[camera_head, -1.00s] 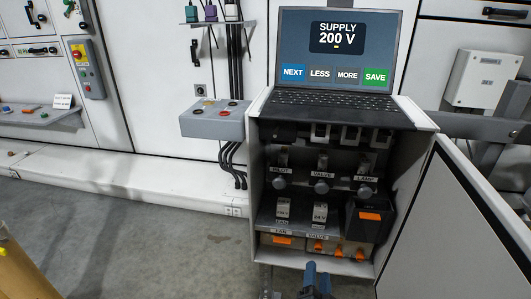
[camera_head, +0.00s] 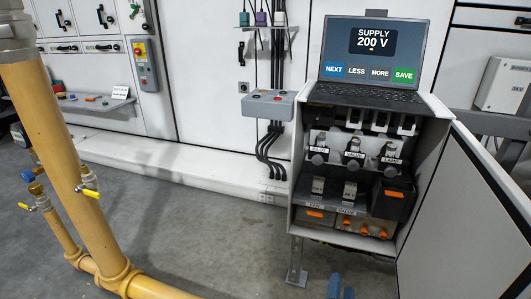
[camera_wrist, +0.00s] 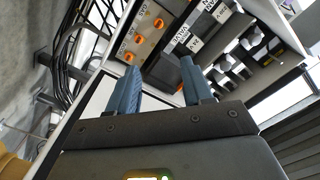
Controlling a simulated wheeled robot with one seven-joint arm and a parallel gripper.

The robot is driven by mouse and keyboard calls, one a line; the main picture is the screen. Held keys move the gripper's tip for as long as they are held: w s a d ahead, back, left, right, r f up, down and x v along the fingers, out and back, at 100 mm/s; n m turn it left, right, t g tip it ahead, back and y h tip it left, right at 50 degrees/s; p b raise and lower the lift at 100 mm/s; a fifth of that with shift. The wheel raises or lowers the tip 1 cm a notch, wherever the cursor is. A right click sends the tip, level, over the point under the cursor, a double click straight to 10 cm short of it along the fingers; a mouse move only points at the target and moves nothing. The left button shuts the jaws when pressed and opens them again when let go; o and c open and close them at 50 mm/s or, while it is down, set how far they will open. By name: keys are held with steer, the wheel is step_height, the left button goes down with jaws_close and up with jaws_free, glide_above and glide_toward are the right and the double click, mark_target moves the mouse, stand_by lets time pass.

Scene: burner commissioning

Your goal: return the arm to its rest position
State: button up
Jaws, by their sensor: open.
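My gripper (camera_wrist: 158,85) is open and empty in the wrist view, its two blue fingers apart in front of the open control cabinet. In the head view only a blue part of my gripper (camera_head: 340,288) shows at the bottom edge, below the cabinet (camera_head: 297,170). The rest of the arm is out of the head view.
A laptop (camera_head: 372,55) reading SUPPLY 200 V stands on the cabinet. The cabinet door (camera_head: 465,215) hangs open at right. Yellow pipes (camera_head: 75,150) with valves stand at left. A grey button box (camera_head: 266,104) is on the wall. The floor between pipes and cabinet is clear.

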steer(key=s+d+r+n+y, duration=0.15)
steer(key=s+r+n, duration=0.25)
steer(key=s, duration=1.1)
steer(key=s+d+r+n+y, duration=0.1)
steer(key=s+r+n+y, duration=0.25)
steer(key=s, duration=1.25)
steer(key=s+r+n+g, duration=0.2)
steer(key=s+r+n, duration=0.3)
steer(key=s+r, duration=0.8)
step_height(320, 180, up, 29)
steer(key=w+p, duration=0.1)
steer(key=p, duration=2.6)
steer(key=shift+f+y, duration=0.2)
steer(key=shift+y, duration=0.1)
